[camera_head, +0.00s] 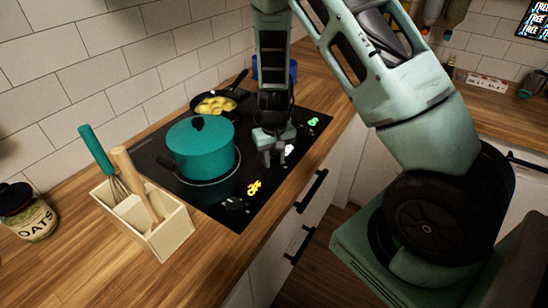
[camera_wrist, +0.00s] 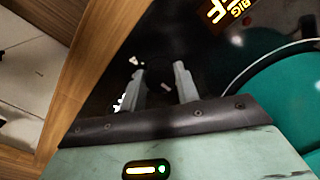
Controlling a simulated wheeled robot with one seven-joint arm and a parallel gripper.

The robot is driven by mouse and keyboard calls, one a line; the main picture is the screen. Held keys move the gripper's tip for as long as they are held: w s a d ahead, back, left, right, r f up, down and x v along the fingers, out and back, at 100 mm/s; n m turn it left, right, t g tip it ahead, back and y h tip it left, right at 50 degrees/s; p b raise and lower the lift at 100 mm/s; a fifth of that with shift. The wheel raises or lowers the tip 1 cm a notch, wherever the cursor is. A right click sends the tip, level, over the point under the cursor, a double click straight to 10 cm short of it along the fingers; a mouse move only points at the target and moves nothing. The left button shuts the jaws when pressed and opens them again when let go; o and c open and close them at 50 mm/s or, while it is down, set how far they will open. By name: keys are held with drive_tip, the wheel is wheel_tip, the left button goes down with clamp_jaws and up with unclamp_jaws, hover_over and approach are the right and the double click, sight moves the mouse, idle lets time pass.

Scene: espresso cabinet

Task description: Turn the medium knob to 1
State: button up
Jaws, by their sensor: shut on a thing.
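The black cooktop (camera_head: 218,196) has a row of knobs with glowing labels along its front edge. My gripper (camera_head: 275,157) reaches down to the middle of this row, beside a white glowing label (camera_head: 289,150). In the wrist view, my gripper (camera_wrist: 160,72) has its two fingers a little apart, with a dark area between them. The knob's setting cannot be read. A yellow label (camera_head: 254,187) marks the big knob (camera_head: 233,205), and a green label (camera_head: 313,121) glows at the far end.
A teal lidded pot (camera_head: 201,150) stands close to the left of my gripper. A pan with yellow food (camera_head: 216,105) is behind it. A wooden utensil box (camera_head: 160,235) and an oats jar (camera_head: 27,212) stand on the counter. Drawer handles (camera_head: 311,191) are below the front edge.

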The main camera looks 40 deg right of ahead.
sight(274, 159)
drive_tip(key=shift+m, duration=0.3)
drive_tip(key=m, duration=0.3)
drive_tip(key=shift+r+p, duration=0.1)
drive_tip(key=shift+p, duration=0.25)
drive_tip(key=shift+m+p, duration=0.35)
drive_tip(key=shift+m, duration=1.55)
drive_tip(key=shift+w, duration=0.1)
drive_tip(key=o, duration=1)
wheel_tip(274, 159, up, 17)
drive_tip(key=shift+r+b, duration=0.2)
drive_tip(key=shift+b, duration=0.3)
